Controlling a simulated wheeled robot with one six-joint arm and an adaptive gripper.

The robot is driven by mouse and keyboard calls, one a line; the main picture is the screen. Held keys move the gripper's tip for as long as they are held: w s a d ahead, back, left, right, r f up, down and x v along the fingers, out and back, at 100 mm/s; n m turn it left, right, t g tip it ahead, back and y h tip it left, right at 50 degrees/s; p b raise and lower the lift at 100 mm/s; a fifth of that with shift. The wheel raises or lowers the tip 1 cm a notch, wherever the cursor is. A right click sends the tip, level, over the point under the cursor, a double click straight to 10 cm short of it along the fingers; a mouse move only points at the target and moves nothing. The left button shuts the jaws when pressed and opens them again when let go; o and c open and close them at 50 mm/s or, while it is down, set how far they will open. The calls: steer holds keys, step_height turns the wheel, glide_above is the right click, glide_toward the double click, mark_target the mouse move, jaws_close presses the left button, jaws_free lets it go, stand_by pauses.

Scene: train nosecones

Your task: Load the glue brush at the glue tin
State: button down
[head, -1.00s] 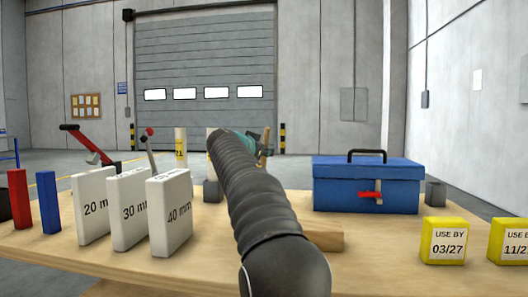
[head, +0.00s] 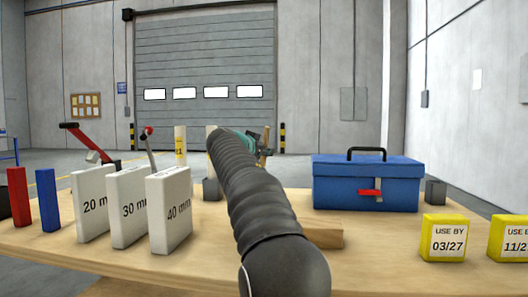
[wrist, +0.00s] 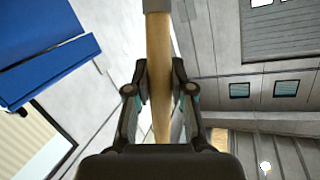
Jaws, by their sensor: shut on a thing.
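My gripper (wrist: 159,82) is shut on the wooden handle of the glue brush (wrist: 159,45) in the wrist view. The handle runs up and down between the two fingers, with a grey part at the upper edge of the picture. The brush's bristles are out of view there. In the head view my gripper (head: 257,146) is partly hidden behind my dark ribbed arm, and a small piece of the brush (head: 265,138) shows beside it, raised above the table. I cannot make out the glue tin in either view; my arm hides part of the table.
The wooden table (head: 390,240) holds a blue toolbox (head: 366,186) right of my arm. White blocks marked 20, 30 and 40 mm (head: 170,214) stand at the left. Yellow "USE BY" boxes (head: 443,238) stand at the front right. A red-handled lever (head: 86,143) stands behind the blocks.

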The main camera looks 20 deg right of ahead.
steer(key=shift+f+b, duration=0.65)
steer(key=shift+b, duration=0.1)
stand_by(2.1)
steer(key=shift+r+p, duration=2.8)
steer(key=shift+r, duration=0.85)
